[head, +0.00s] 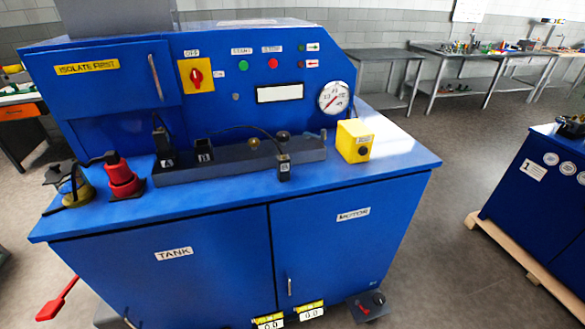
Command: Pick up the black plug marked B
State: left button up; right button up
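The black plug marked B (284,172) stands upright at the front of the grey tray (230,168) on the blue bench, overlapping the tray's front wall in the picture. A white label shows on its front. A dark cable (245,127) arches from its top to the left. A black socket block labelled B (204,148) stands at the left part of the tray. Left of it is a block labelled A (166,161) with a dark plug (160,138) at it. Neither of my grippers is in view.
A yellow box (354,141) with a black knob stands right of the plug. A red fitting (122,178) and an olive fitting (77,190) with dark tops stand at the bench's left. The blue panel (330,65) rises behind. The bench top's right front (390,160) is clear.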

aim_at(283, 162)
jog(key=u, duration=0.75)
jog(key=i+l+u, duration=0.2)
jog(key=l, duration=0.15)
jog(key=i+l+u, duration=0.25)
jog(key=l, duration=0.15)
jog(key=l+u, duration=0.2)
jog(key=l, duration=0.2)
jog(key=i+l+u, duration=0.1)
jog(key=l+u, duration=0.15)
jog(key=l, duration=0.2)
